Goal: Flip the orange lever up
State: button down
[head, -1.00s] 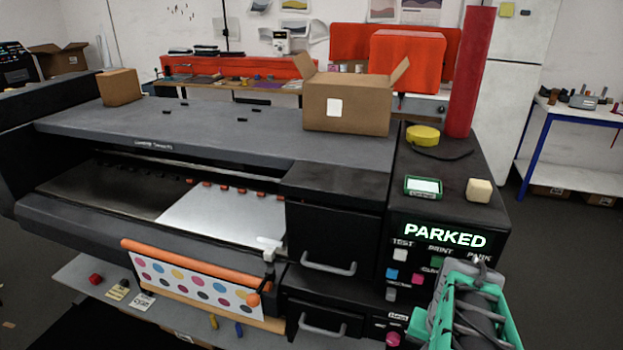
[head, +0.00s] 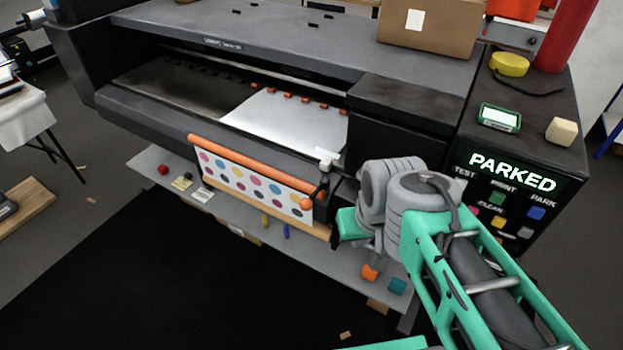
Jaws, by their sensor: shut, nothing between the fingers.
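The orange lever is a short dark rod with an orange ball (head: 306,203) on its end. In the head view it is at the right end of the orange roller (head: 250,165), on the front of the black printer (head: 400,118). The rod slants down and left, so the ball hangs low. My grey and green arm reaches up from the lower right and bends just right of the lever. A green link end lies close to the ball, with a visible gap. My gripper's fingers do not show; the arm seems to hide them.
A sheet with coloured dots (head: 250,184) hangs below the roller. A white fitting (head: 327,158) sits above the lever. A grey shelf (head: 240,225) with small blocks runs below. The control panel reads PARKED (head: 512,171). Dark open floor lies in front.

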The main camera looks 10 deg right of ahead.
aim_at(306, 204)
jog(key=k, duration=0.5)
jog(key=u, duration=1.05)
jog(key=i, duration=0.65)
